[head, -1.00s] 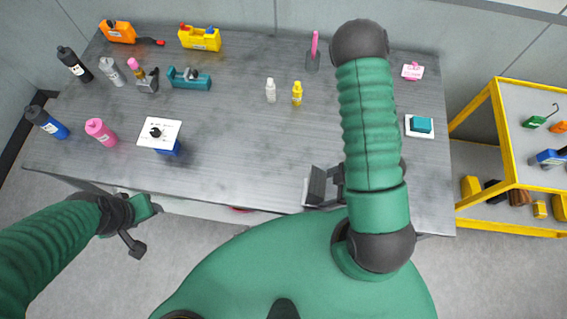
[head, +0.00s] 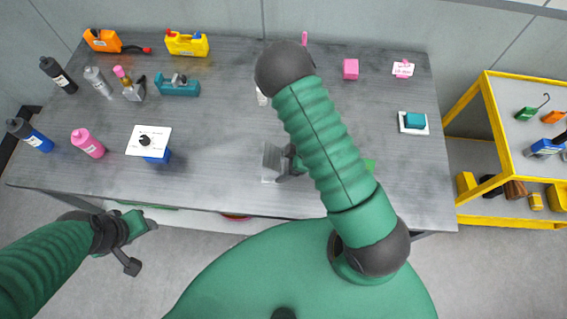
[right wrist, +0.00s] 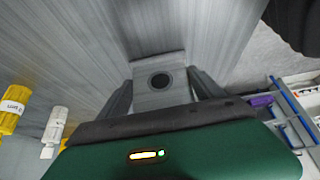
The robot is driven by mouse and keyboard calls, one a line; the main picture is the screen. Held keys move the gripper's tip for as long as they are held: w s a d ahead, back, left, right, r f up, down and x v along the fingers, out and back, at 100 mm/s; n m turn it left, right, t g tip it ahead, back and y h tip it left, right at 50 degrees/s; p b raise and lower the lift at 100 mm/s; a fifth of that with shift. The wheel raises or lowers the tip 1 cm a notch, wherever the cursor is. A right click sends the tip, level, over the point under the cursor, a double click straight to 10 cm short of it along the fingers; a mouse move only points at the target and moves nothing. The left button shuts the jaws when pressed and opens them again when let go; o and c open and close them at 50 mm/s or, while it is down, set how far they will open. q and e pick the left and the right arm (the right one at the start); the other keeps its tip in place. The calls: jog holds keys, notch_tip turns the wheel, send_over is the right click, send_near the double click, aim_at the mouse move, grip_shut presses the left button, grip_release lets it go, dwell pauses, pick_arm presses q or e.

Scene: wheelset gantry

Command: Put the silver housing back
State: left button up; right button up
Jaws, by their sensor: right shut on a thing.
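The silver housing (head: 271,161), a grey block, is in my right gripper (head: 284,161) over the front middle of the table. In the right wrist view the housing (right wrist: 160,83) shows a dark round hole and sits between the two fingers (right wrist: 163,88), which are shut on it. Whether it touches the table I cannot tell. My right forearm hides part of the table behind it. My left gripper (head: 142,245) is empty, its fingers apart, off the table's front left edge.
The grey table (head: 220,120) has free room around the housing. A white plate on a blue block (head: 149,141), a teal holder (head: 178,86) and several bottles stand left. A pink cube (head: 351,69) and teal block (head: 414,120) lie right. A yellow shelf (head: 492,110) stands beyond.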

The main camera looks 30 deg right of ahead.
jog(key=shift+a, duration=0.1)
jog(key=o, duration=1.5)
jog(key=shift+o, duration=1.4)
jog(key=shift+d, duration=0.4)
